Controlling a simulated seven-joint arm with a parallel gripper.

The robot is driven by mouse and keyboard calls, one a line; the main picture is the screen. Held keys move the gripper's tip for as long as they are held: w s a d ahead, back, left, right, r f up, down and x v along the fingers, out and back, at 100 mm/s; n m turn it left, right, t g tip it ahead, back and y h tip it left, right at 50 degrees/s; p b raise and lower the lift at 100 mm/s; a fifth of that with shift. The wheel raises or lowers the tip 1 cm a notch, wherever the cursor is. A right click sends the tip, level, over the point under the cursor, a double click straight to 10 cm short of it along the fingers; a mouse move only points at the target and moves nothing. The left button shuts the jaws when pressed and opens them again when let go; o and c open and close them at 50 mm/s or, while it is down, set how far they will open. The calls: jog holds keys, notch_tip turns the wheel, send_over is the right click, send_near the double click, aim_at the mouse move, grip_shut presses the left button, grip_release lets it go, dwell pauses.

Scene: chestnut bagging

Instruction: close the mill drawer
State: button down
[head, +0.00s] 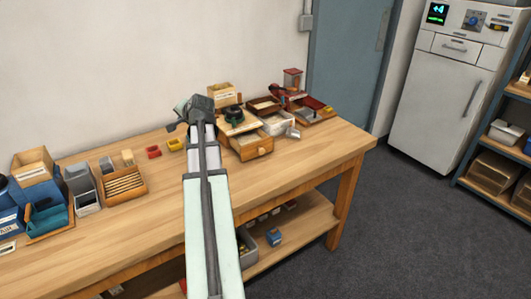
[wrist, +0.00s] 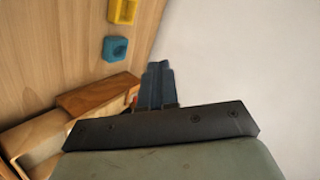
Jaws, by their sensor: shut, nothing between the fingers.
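The mill (head: 236,116) stands toward the back of the bench, a wooden box with a dark round top. Its wooden drawer (head: 251,146) sticks out toward the front right, with a small knob on its face. My gripper (head: 177,122) is above the bench, left of the mill and apart from the drawer in the head view. Its fingers (wrist: 160,82) are shut and empty. The wrist view shows an open wooden box shape (wrist: 45,135) with a brown panel (wrist: 98,93) at lower left; I cannot tell if it is the drawer. My gripper's body hides part of it.
A grey metal tin (head: 277,124) stands close beside the drawer. Red trays (head: 308,116) are to the right. A red block (head: 153,151) and a yellow block (head: 175,144) lie left of my arm. A slotted wooden box (head: 124,185) is farther left. The front right bench top is clear.

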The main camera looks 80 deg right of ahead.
jog(key=s+f+m+g, duration=0.1)
jog(key=s+f+m, duration=0.1)
jog(key=s, duration=0.9)
jog(key=s+f+m+g, duration=0.1)
jog(key=s+m, duration=0.1)
jog(key=s, duration=0.8)
jog(key=m, duration=0.3)
send_near(251, 143)
jog(key=s+a, duration=0.6)
jog(key=s, duration=0.3)
jog(key=shift+g+y, duration=0.3)
jog(key=x, duration=1)
jog(key=shift+w, duration=0.1)
jog(key=shift+w+d, duration=0.7)
jog(key=shift+d, duration=0.1)
jog(key=shift+w+d, duration=0.6)
jog(key=w+d, duration=0.7)
jog(key=shift+w+d, duration=0.35)
jog(key=shift+d, duration=0.05)
jog(key=shift+w+d, duration=0.15)
jog(key=shift+w, duration=0.05)
